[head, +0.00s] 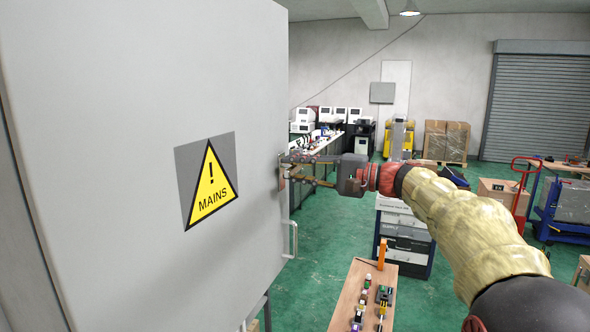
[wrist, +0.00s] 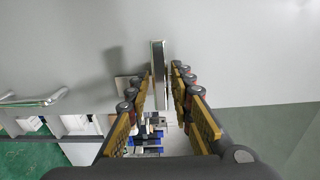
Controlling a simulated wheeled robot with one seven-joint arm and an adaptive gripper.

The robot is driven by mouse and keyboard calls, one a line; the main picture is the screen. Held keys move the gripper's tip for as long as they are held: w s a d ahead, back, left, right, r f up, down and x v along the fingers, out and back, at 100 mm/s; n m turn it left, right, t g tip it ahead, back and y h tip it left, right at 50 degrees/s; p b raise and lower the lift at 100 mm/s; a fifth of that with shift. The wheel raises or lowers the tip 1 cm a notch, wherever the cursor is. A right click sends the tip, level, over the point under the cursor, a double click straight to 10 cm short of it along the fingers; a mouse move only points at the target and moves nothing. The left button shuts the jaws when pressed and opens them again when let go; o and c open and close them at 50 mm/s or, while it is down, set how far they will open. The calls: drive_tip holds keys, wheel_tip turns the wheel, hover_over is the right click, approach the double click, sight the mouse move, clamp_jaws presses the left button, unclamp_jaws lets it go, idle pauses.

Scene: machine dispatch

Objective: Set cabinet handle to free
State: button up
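The grey cabinet (head: 120,90) fills the left of the head view, with a yellow MAINS warning sign (head: 210,182) on its face. Its handle (wrist: 158,75) is a narrow silver bar standing out from the grey surface in the wrist view. In the head view the handle is small and mostly hidden behind my fingers. My gripper (head: 288,168) is at the cabinet's right edge. In the wrist view its fingers (wrist: 162,78) stand on either side of the handle, with thin gaps showing beside the bar. I see no firm grip.
A fixed D-shaped pull (head: 292,240) sits lower on the cabinet edge and shows at left in the wrist view (wrist: 35,100). A wooden-topped bench (head: 345,308) with small parts stands at front centre. A drawer unit (head: 405,240) stands behind it. Green floor lies open between.

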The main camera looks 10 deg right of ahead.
drive_tip(key=shift+o, duration=0.9)
drive_tip(key=v, duration=1.2)
